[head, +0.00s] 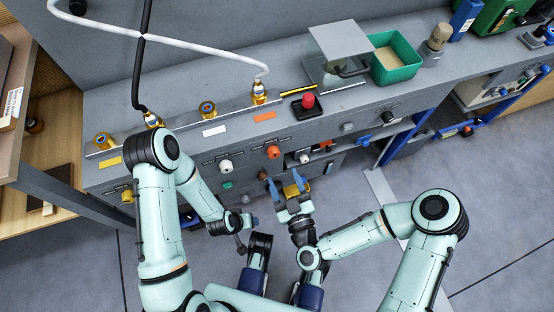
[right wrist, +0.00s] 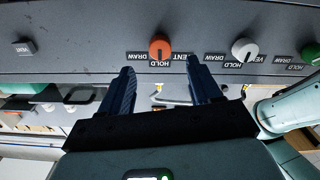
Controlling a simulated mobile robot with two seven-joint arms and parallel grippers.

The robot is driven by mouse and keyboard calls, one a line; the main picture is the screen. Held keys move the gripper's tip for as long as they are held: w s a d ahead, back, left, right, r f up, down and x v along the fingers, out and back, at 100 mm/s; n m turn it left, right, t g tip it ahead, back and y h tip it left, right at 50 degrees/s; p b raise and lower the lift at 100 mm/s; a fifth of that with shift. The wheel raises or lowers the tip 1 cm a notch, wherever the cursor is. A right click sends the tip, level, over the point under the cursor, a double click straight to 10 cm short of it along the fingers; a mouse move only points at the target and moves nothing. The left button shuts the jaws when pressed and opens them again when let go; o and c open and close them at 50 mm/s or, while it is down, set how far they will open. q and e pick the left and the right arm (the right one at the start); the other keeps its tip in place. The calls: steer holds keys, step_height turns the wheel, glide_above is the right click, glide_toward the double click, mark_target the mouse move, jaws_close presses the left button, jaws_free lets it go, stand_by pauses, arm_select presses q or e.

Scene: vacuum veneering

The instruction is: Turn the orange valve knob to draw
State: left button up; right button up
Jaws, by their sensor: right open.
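The orange valve knob (head: 273,152) sits on the grey bench's front panel. In the right wrist view the orange knob (right wrist: 160,46) shows inverted labels: HOLD beside it, DRAW to the left and VENT to the right. Its pointer is too small to read surely. My right gripper (head: 286,183) is open and empty, below and in front of the knob. In the right wrist view its fingers (right wrist: 163,72) are spread, with the knob ahead between their tips and apart from them. My left gripper (head: 244,226) is low, in front of the bench; its jaw opening is unclear.
A white knob (head: 226,166) is left of the orange one, and another pale knob (head: 303,157) is right of it. A red push button (head: 308,101) stands on the bench top above. Hoses (head: 145,38) and a green bin (head: 396,60) are farther back.

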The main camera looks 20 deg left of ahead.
mark_target(275, 156)
steer(key=x, duration=0.7)
steer(key=shift+b, duration=0.4)
steer(key=c, duration=1)
